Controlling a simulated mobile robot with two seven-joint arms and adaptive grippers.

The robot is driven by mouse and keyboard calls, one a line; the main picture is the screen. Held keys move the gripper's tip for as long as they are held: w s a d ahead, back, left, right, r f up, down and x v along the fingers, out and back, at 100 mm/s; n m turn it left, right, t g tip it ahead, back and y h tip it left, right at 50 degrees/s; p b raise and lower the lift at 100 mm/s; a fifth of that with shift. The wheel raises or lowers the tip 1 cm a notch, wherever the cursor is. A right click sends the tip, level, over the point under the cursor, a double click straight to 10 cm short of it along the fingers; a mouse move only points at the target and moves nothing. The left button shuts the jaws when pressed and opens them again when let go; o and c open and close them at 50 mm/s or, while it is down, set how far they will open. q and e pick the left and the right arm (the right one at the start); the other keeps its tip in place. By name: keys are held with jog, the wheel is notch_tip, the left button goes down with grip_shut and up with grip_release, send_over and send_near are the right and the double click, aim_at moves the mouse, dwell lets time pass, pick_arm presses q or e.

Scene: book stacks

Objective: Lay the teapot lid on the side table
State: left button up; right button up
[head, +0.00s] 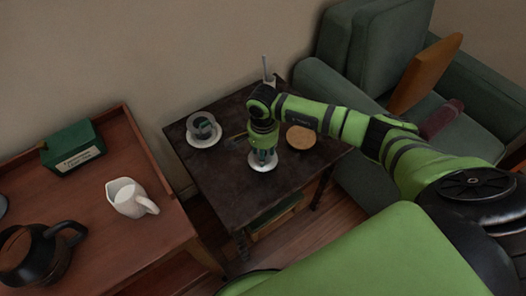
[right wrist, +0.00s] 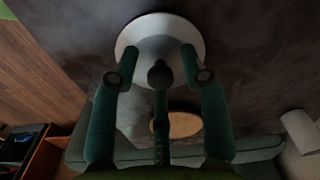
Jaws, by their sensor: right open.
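The dark side table (head: 215,178) stands in the middle of the head view. My right gripper (head: 262,153) points down over a white round piece (head: 254,166) on its top. In the right wrist view, the open fingers of this gripper (right wrist: 158,65) spread over the same white round piece (right wrist: 165,22). My fingers hide its middle, so I cannot tell whether it is the lid or a saucer, nor whether they touch it. A black teapot (head: 28,255) stands on the brown table at lower left. My left gripper is out of view.
A cup on a saucer (head: 190,139) sits on the side table's left part, and a round tan disc (head: 301,138) on its right. The table's front is clear. The brown table (head: 85,208) holds a white pitcher (head: 127,197) and a green box (head: 73,146). A green armchair (head: 385,45) stands behind.

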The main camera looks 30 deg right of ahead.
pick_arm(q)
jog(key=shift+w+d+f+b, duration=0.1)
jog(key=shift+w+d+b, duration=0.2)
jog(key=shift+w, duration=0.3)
pick_arm(e)
notch_tip(320, 180, up, 12)
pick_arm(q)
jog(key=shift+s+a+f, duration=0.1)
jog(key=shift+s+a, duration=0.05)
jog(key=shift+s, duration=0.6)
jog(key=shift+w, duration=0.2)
